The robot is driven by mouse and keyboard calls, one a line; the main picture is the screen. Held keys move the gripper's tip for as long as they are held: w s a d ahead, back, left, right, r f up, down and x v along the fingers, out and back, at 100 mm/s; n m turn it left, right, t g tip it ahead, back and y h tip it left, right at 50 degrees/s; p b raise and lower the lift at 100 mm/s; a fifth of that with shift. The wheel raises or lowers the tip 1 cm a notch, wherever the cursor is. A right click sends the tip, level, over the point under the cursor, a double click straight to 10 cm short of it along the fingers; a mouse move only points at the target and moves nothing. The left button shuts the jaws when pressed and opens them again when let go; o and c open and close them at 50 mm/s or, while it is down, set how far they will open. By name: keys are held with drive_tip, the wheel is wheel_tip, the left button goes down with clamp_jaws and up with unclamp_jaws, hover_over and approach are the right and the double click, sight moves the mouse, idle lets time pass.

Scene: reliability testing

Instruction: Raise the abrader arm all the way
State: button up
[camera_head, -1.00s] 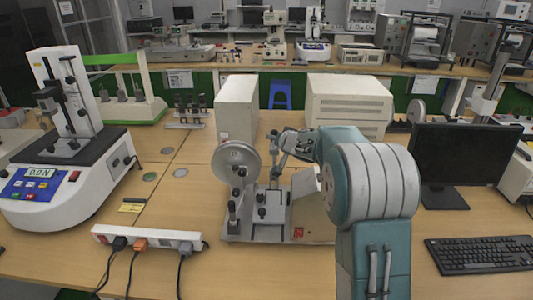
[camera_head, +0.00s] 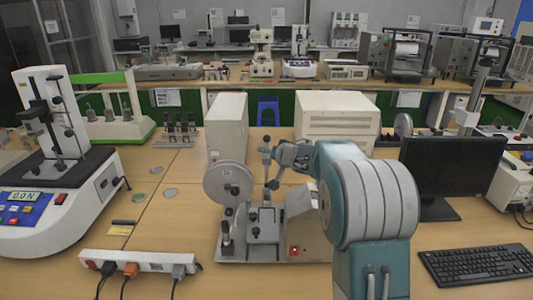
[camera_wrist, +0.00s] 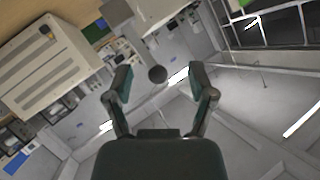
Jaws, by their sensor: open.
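The abrader (camera_head: 262,250) stands on the bench in the head view, with a grey wheel (camera_head: 228,184) on its left. Its grey abrader arm (camera_head: 266,165) stands about upright, its top well above the base. My gripper (camera_head: 279,170) is close against the right side of this arm, partly hidden by my own arm. In the wrist view my gripper (camera_wrist: 158,82) is open, fingers spread. A dark round knob (camera_wrist: 157,74) shows between the fingertips; I cannot tell whether they touch it.
A power strip (camera_head: 140,263) with cables lies in front at the left. A white tester (camera_head: 62,170) stands further left. A beige box (camera_head: 227,128) and a larger cabinet (camera_head: 337,119) stand behind. A monitor (camera_head: 450,168) and keyboard (camera_head: 478,262) are at the right.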

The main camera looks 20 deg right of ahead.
drive_tip(key=v, duration=0.9)
drive_tip(key=shift+s, duration=0.25)
drive_tip(key=shift+d, duration=0.1)
